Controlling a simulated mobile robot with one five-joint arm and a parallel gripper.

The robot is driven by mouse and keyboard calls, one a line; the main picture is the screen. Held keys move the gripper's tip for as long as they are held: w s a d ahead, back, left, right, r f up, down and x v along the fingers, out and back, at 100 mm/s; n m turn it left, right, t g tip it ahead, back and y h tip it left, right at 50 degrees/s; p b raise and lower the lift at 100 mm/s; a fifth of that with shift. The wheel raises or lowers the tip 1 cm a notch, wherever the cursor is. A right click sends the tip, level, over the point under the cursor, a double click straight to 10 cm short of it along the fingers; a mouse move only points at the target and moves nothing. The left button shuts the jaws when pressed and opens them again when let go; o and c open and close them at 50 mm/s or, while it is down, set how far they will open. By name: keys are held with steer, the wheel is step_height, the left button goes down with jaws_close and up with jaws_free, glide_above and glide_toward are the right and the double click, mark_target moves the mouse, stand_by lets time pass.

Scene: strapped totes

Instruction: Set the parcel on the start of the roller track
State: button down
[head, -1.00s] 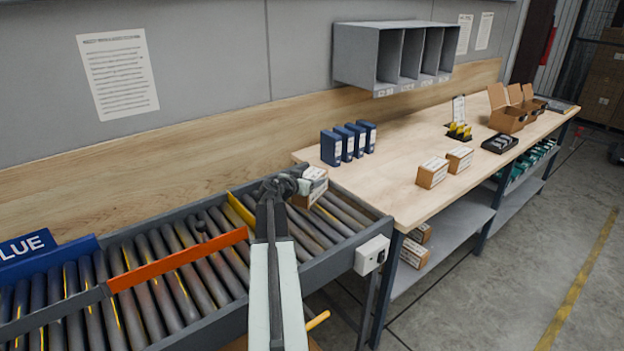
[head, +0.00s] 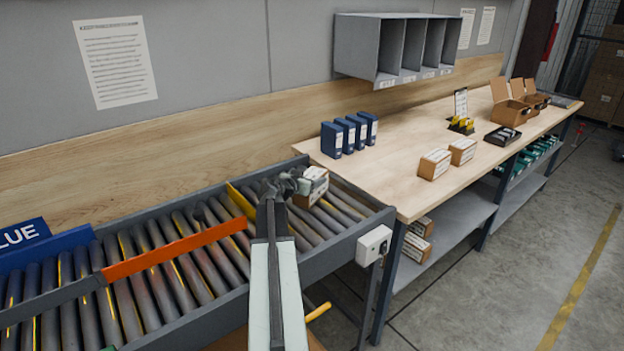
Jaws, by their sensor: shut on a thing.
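The parcel (head: 313,187), a small brown box with white labels, is in my gripper (head: 292,184) at the right end of the roller track (head: 341,210). My gripper is shut on it from the left side; the fingers partly hide the box. The parcel is over the rollers right of the yellow strip (head: 240,201). Whether its underside touches the rollers I cannot tell.
An orange bar (head: 172,254) crosses the track at left, near a blue sign (head: 25,239). A grey box (head: 374,244) is on the track's near rail. The bench (head: 407,190) adjoins at right, with blue binders (head: 348,134) and two cartons (head: 435,164).

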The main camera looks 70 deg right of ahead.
steer(key=shift+f+b, duration=0.35)
steer(key=shift+f, duration=0.05)
steer(key=shift+c, duration=1.2)
jaws_free()
steer(key=p+v, duration=0.2)
steer(key=v, duration=0.6)
